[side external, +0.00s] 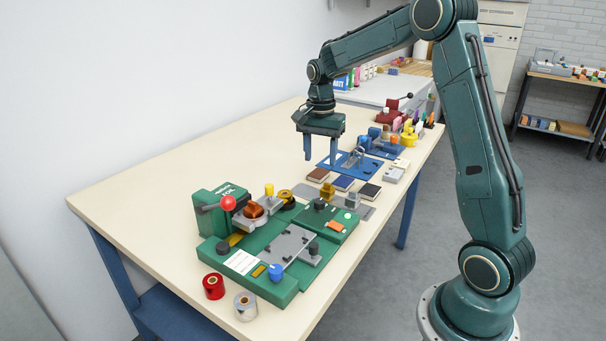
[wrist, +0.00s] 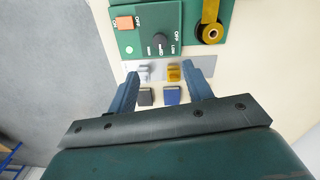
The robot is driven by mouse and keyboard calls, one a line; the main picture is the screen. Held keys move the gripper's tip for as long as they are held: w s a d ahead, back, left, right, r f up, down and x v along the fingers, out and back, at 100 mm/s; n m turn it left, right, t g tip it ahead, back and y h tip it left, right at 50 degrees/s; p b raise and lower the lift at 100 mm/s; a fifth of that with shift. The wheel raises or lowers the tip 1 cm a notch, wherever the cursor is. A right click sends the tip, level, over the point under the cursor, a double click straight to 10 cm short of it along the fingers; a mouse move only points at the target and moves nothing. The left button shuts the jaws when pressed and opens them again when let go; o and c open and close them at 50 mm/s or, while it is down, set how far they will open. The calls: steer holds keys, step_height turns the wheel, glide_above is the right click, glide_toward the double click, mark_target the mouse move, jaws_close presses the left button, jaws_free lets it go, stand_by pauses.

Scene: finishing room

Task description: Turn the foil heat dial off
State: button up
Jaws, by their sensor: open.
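The foil heat dial (wrist: 159,41) is a small dark knob on a green panel (wrist: 142,44), near the top of the wrist view. OFF and LOW are printed to its right; I cannot read surely which mark its pointer faces. The dial shows in the side view (side external: 319,204) on the green machine's right-hand box. My gripper (side external: 320,159) is open and empty, pointing down above the table, behind the machine and apart from the dial. In the wrist view my gripper's fingers (wrist: 162,77) are spread, with the dial beyond their tips.
An orange switch (wrist: 125,23) shares the dial's panel. The foil press (side external: 222,207) has a red-knobbed lever (side external: 228,203). A gold foil roll (wrist: 210,33) is beside the panel. Small books (side external: 343,183) lie below my gripper; a blue plate (side external: 338,164) is close by. The table's left is clear.

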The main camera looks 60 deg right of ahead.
mark_target(319, 200)
step_height(319, 200, down, 13)
steer(key=shift+s+f, duration=0.15)
steer(key=shift+f, duration=0.05)
stand_by(0.5)
steer(key=c, duration=1)
steer(key=shift+o, duration=0.2)
